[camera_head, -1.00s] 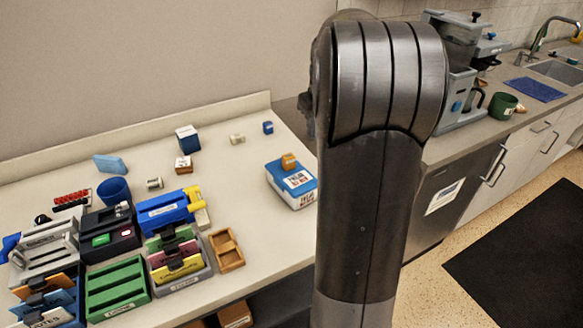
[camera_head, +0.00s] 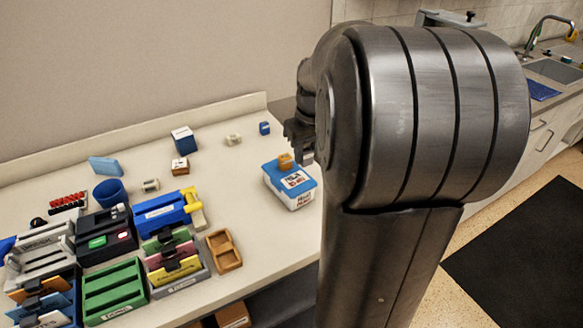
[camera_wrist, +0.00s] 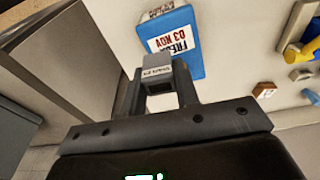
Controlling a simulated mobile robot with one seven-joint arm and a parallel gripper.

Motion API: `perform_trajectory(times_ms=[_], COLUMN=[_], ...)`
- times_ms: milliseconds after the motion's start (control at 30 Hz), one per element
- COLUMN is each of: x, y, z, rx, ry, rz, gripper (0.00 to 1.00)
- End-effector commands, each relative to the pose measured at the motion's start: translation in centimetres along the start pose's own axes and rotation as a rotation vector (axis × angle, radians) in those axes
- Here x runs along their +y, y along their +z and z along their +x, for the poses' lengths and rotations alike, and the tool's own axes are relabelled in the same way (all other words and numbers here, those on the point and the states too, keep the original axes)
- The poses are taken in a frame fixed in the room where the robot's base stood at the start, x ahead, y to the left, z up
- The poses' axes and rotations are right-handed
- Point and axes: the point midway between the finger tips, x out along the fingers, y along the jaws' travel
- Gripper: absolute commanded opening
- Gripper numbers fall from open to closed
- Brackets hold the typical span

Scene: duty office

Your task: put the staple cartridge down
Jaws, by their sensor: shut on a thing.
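The staple cartridge (camera_wrist: 157,72) is a small grey block with a pale, printed label on its end. In the wrist view my gripper (camera_wrist: 159,88) is shut on it, one finger on each side. Behind it in that view is the blue-lidded box (camera_wrist: 181,54), its label reading "03 NOV". In the head view my gripper (camera_head: 299,142) is at the right end of the worktop, near that box (camera_head: 296,197). The cartridge cannot be made out there. Whether it touches the box is unclear.
A blue stapler-like device (camera_head: 160,213), a wooden tray (camera_head: 223,251) and a green holder (camera_head: 113,288) crowd the left of the worktop (camera_head: 247,178). Its middle is mostly clear.

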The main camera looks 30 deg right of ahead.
Motion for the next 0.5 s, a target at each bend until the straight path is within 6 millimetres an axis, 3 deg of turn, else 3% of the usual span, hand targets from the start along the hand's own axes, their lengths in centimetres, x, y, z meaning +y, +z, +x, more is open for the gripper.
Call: perform_trajectory(times_ms=[200, 333, 500], x=[-2.1, -2.5, -2.5], y=[-2.2, -2.4, -2.0], z=[2.4, 3.1, 5.6], rx=[-0.001, -0.001, -0.003], ry=[0.0, 0.001, -0.001], rz=[-0.002, 0.001, 0.001], gripper=[0.06, 0.06, 0.06])
